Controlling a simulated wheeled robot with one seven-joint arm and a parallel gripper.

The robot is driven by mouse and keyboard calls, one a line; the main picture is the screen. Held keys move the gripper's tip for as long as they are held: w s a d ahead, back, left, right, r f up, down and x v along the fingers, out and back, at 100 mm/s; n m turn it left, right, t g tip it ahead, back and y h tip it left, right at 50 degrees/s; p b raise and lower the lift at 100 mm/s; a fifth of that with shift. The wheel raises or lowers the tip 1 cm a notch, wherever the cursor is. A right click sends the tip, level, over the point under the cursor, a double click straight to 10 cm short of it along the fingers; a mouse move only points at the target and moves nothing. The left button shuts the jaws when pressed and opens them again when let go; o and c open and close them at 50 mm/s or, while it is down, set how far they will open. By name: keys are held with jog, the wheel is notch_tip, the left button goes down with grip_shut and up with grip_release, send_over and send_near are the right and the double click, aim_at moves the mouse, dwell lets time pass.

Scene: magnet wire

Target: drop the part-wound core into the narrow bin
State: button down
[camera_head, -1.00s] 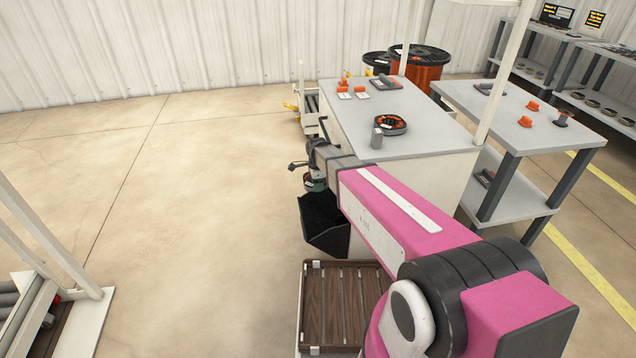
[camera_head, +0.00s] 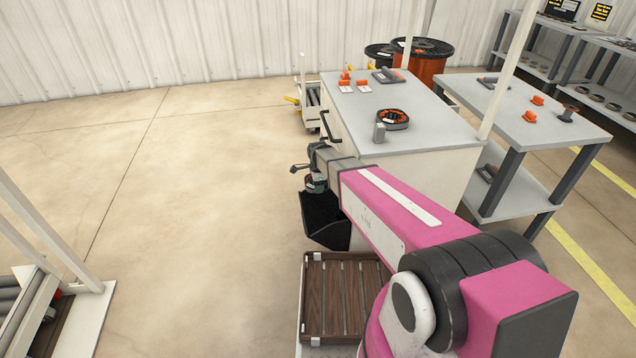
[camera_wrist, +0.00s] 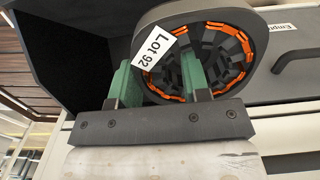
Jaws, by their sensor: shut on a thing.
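My gripper (camera_wrist: 160,78) is shut on a dark grey ring-shaped core (camera_wrist: 203,55) with orange wire showing around its inside. One green finger is inside the ring and the other is outside it. A white "Lot 92" tag (camera_wrist: 156,47) is on the core. In the head view my gripper (camera_head: 316,184) is just above the black open-topped bin (camera_head: 322,215) at the near end of the bench. The held core is small and mostly hidden there. In the wrist view the bin (camera_wrist: 75,45) is beside the core, at upper left.
A slatted wooden tray (camera_head: 340,300) lies below the bin. A second table (camera_head: 520,125) stands to the right.

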jog(key=c, duration=0.5)
grip_release()
jog(key=shift+r, duration=0.1)
notch_tip(320, 180, up, 11)
jog(key=shift+f, duration=0.2)
jog(key=shift+s, duration=0.1)
dwell(0.5)
